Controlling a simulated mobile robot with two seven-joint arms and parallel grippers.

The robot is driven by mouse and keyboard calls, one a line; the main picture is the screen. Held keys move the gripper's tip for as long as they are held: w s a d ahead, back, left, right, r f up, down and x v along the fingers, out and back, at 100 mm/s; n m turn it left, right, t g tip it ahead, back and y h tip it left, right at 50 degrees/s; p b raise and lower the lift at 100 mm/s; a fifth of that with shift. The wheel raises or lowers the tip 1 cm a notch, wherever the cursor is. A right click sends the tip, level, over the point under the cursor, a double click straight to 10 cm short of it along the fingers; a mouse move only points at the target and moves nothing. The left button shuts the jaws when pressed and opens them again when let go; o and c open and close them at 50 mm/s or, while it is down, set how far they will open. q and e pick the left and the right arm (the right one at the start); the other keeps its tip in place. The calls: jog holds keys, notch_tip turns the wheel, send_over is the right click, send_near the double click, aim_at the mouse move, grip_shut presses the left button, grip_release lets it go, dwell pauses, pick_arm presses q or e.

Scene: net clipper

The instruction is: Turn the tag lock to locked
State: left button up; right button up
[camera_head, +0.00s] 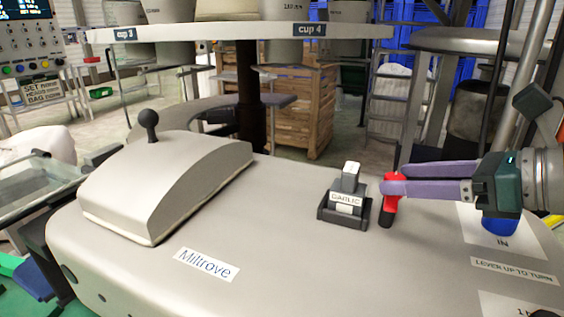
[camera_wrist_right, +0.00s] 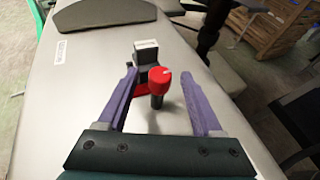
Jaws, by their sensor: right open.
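The tag lock shows as a red knob (camera_head: 388,208) beside a dark grey tag holder (camera_head: 343,214) on the grey machine top. In the right wrist view the red knob (camera_wrist_right: 178,86) has a small white mark and a dark stem or handle end. A grey tag labelled "GARLIC" (camera_head: 346,199) stands in the holder. My right gripper (camera_head: 392,180) has purple fingers and is open. Its fingers reach to the knob from the right, and in the wrist view they lie on either side of it, apart from it. My left gripper is not in view.
A rounded grey cover (camera_head: 165,185) with a black ball lever (camera_head: 149,124) stands at the left of the machine. A shelf with cups (camera_head: 240,32) is behind. The front machine top is clear.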

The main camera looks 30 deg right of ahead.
jog(key=shift+x, duration=1.25)
grip_shut()
